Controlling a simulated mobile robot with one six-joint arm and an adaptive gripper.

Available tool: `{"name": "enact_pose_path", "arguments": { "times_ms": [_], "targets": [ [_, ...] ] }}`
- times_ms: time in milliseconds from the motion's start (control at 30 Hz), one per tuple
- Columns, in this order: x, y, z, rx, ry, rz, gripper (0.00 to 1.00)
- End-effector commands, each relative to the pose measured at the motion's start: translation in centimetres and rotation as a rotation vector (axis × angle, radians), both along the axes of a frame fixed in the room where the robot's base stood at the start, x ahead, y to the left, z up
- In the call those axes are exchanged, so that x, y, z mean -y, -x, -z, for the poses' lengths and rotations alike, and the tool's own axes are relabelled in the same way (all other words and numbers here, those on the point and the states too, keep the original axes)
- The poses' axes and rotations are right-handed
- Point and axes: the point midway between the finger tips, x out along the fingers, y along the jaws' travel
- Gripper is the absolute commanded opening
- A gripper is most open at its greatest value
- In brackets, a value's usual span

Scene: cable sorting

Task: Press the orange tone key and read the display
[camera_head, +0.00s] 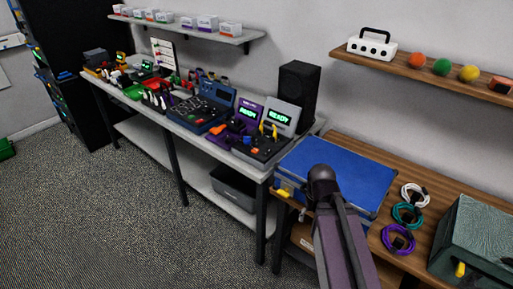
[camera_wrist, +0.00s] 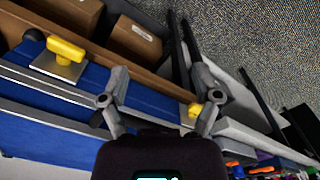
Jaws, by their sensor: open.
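Two devices with green READY displays stand at the near end of the grey bench in the head view. One is a grey tester with a black base, its display (camera_head: 280,116) lit; the other is purple, its display (camera_head: 247,113) also lit. A small orange key (camera_head: 250,140) shows on the tester's base. Small orange parts (camera_wrist: 262,170) show at the lower right of the wrist view; I cannot tell which is the tone key. My gripper (camera_wrist: 158,78) is open and empty over the blue case (camera_wrist: 60,118), away from the devices. The head view hides its fingers.
The blue case (camera_head: 337,172) lies on the wooden table beside the bench. White, teal and purple cable coils (camera_head: 408,215) lie right of it, near a dark green box (camera_head: 478,240). A black speaker (camera_head: 296,88) stands behind the tester. Shelves hang above.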

Motion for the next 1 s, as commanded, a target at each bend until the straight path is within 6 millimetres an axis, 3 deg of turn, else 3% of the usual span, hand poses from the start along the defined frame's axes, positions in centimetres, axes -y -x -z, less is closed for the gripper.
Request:
{"name": "enact_pose_path", "arguments": {
  "times_ms": [367, 433, 667, 1000],
  "targets": [
    [0.0, 0.0, 0.0, 0.0, 0.0, 0.0, 0.81],
    [0.0, 0.0, 0.0, 0.0, 0.0, 0.0, 0.69],
    [0.0, 0.0, 0.0, 0.0, 0.0, 0.0, 0.01],
    [0.0, 0.0, 0.0, 0.0, 0.0, 0.0, 0.0]
  ]
}}
